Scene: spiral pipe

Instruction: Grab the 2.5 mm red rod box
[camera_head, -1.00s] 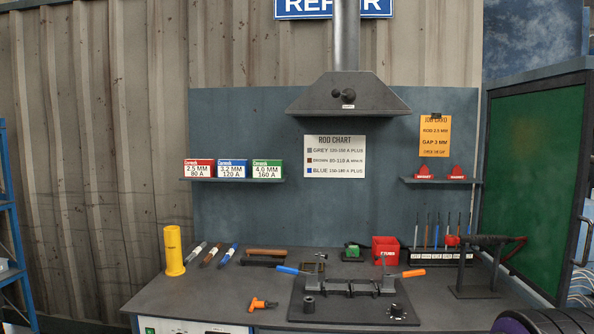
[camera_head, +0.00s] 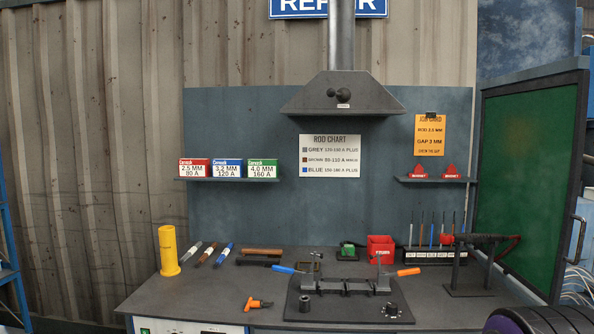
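The red rod box (camera_head: 194,168), marked 2.5 MM and 80 A, stands at the left end of a small wall shelf (camera_head: 228,180) on the blue-grey back panel. A blue box (camera_head: 227,168) marked 3.2 MM and 120 A stands to its right. A green-topped box (camera_head: 263,168) marked 4.0 MM and 160 A stands at the right end. My gripper is not in view.
The bench (camera_head: 215,285) below holds a yellow cylinder (camera_head: 169,250), several rods, a black fixture plate (camera_head: 348,305), a red bin (camera_head: 380,249) and a rod rack (camera_head: 432,256). A grey hood (camera_head: 343,92) juts out right of the boxes. Air before the shelf looks clear.

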